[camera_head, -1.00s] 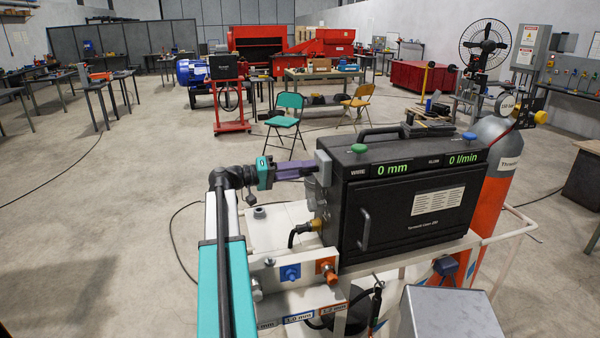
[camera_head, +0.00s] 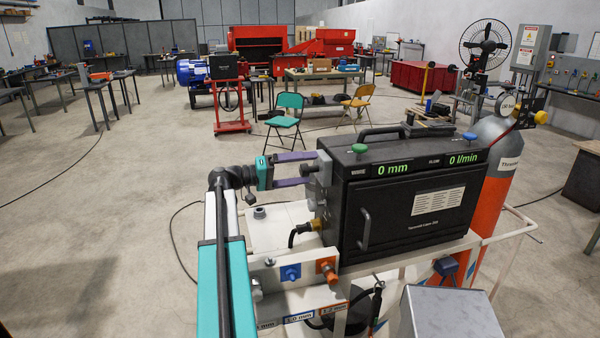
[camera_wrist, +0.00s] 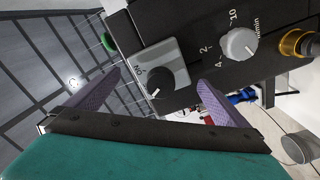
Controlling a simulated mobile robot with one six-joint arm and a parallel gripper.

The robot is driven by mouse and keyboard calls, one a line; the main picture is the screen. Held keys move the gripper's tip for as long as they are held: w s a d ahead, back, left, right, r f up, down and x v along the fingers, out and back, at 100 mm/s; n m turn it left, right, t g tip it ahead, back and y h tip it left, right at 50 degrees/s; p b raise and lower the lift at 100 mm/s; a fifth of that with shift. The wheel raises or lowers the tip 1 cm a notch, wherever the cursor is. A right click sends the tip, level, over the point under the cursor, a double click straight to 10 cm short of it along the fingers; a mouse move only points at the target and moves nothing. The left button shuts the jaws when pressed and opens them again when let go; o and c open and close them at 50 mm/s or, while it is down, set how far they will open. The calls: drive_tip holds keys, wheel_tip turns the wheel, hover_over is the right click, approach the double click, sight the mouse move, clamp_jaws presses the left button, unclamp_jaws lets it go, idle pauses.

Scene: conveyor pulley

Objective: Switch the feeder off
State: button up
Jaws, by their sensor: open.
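The feeder (camera_head: 400,205) is a black box with a front door and green displays reading 0 mm and 0 l/min. Its switch is a black rotary knob (camera_wrist: 157,83) on a grey plate (camera_wrist: 177,68) with an "ON" mark, seen in the wrist view. In the head view the grey switch housing (camera_head: 324,168) sticks out of the feeder's left side. My gripper (camera_head: 307,168) is open there, its purple fingers apart. In the wrist view my gripper (camera_wrist: 158,81) has one finger on either side of the knob, with nothing clamped. Actual contact cannot be told.
A grey dial (camera_wrist: 238,45) marked l/min and a brass fitting (camera_wrist: 297,43) sit beside the switch. A green button (camera_head: 359,148) is on the feeder's top. A gas cylinder (camera_head: 497,190) stands to the right. The floor at left is open.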

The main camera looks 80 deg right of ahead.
drive_tip(key=b+v, duration=0.1)
drive_tip(key=v, duration=0.6)
drive_tip(key=shift+b, duration=0.35)
drive_tip(key=shift+s, duration=0.1)
idle(0.5)
